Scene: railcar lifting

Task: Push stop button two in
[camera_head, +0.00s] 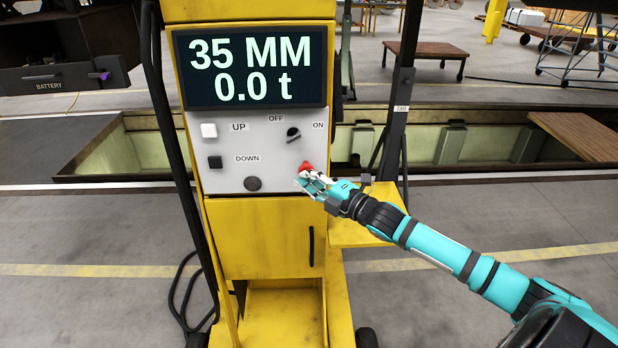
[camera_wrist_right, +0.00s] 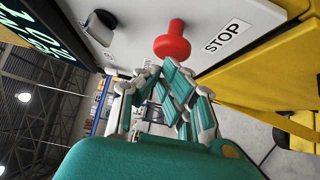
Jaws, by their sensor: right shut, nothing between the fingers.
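A red mushroom-shaped stop button (camera_head: 306,167) stands at the lower right of the grey control panel (camera_head: 225,178) on the yellow lifting jack. In the right wrist view the red button (camera_wrist_right: 172,47) stands out from the panel on a stem, beside a label (camera_wrist_right: 226,36) reading STOP. My right gripper (camera_head: 308,182) is shut and empty, with its fingertips close in front of the button. In the right wrist view its fingertips (camera_wrist_right: 160,72) are just below the button head; I cannot tell whether they touch. My left gripper is not in view.
The panel also has a white UP button (camera_head: 209,130), a black DOWN button (camera_head: 215,162) and an OFF/ON knob (camera_head: 293,133). A display (camera_head: 250,68) above reads 35 MM and 0.0 t. A yellow side ledge (camera_head: 350,232) lies below my right forearm. An open pit (camera_head: 440,140) runs behind the jack.

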